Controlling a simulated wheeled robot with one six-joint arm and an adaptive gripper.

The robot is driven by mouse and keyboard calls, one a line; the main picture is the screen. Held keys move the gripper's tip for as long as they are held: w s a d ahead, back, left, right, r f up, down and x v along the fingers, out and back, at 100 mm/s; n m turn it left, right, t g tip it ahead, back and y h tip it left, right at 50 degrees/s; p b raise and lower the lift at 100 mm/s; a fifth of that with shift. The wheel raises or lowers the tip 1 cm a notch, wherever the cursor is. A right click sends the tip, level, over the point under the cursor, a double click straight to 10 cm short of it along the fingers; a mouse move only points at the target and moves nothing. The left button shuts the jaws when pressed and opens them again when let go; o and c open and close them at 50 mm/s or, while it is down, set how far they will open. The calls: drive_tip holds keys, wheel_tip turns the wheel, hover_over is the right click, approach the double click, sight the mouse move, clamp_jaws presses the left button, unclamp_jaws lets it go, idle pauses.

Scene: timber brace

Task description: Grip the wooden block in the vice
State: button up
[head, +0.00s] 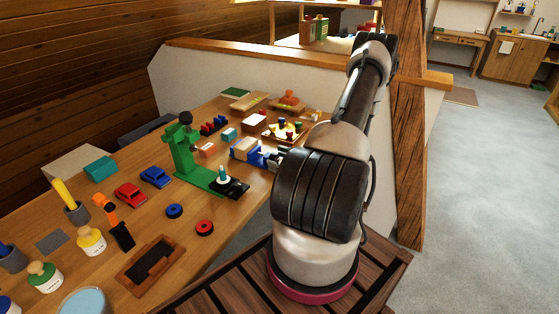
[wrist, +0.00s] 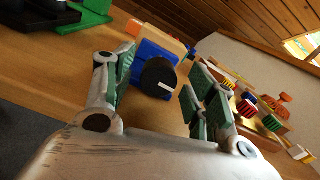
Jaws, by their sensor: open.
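The blue vice (head: 268,157) stands on the workbench, left of my arm in the head view. In the wrist view the blue vice (wrist: 146,51) shows its round black knob (wrist: 158,77) with a white mark facing me. A pale wooden block (wrist: 163,36) shows at the top of the vice, partly hidden. It also appears as a pale block (head: 244,144) in the head view. I cannot tell how tightly the jaws hold it. My gripper (wrist: 160,80) is open, its green-padded fingers on either side of the knob and apart from it. My arm hides most of the gripper in the head view.
A green press (head: 187,158) stands left of the vice. A tray with coloured pegs (head: 285,131) lies behind it. Toy cars, jars and red and blue rings crowd the left of the bench (head: 195,262). A timber post (head: 408,130) rises behind my arm.

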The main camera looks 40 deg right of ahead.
drive_tip(key=c, duration=1)
drive_tip(key=shift+c, duration=0.2)
drive_tip(key=shift+m, duration=0.4)
drive_tip(key=shift+d+m, duration=0.1)
drive_tip(key=shift+m, duration=2.5)
drive_tip(key=o, duration=1)
drive_tip(key=shift+o, duration=0.2)
